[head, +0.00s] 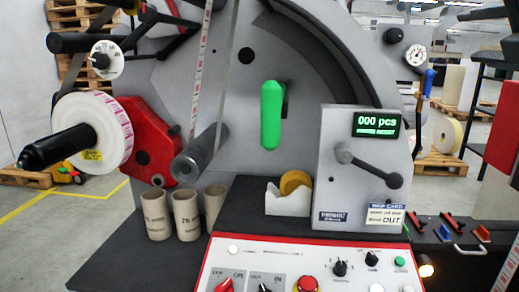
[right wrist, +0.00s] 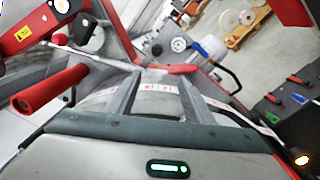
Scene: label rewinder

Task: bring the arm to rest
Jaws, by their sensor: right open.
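My right gripper (right wrist: 160,74) shows in the right wrist view, its two grey fingers spread apart with nothing held between them. A pale label strip with red marks (right wrist: 152,88) runs across behind the fingers; whether it touches them is unclear. In the head view I cannot make out the right gripper's fingers for certain. My left gripper is not in view. The label rewinder (head: 240,150) fills the middle of the head view, with a green handle (head: 271,114) pointing up and down on its face. A white label roll (head: 113,128) sits on the black spindle at left.
Three beige cups (head: 186,213) stand below the roll. A yellow tape roll (head: 294,182) sits in a white holder. The counter display (head: 377,124) reads 000 pcs. A control panel (head: 260,268) lies in front. In the wrist view, a red cylinder (right wrist: 50,90) is left of the fingers.

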